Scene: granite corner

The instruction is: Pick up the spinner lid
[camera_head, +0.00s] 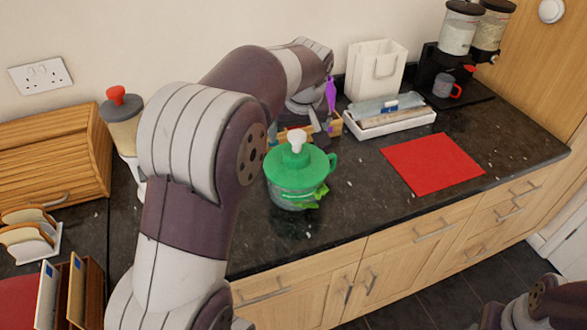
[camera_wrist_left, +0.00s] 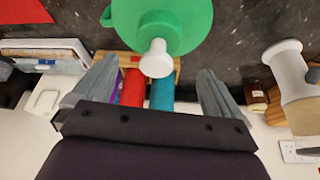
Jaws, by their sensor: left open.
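The spinner lid (camera_head: 297,163) is green with a side handle and a white knob (camera_head: 296,138). It sits on a clear spinner bowl (camera_head: 292,199) with green leaves inside, on the dark counter. In the left wrist view the green lid (camera_wrist_left: 180,22) is at the top, its white knob (camera_wrist_left: 156,58) pointing toward the gripper. My left gripper (camera_head: 312,122) is behind the spinner in the head view, partly hidden by the lid and my arm. In the wrist view my left gripper (camera_wrist_left: 158,70) is open, its fingers on either side of the knob, apparently not touching it. My right gripper is out of view.
A wooden box (camera_head: 335,127) with a purple utensil (camera_head: 331,94) stands close behind the spinner. A red-topped dispenser (camera_head: 124,134) stands left. Counter in front of the spinner is clear.

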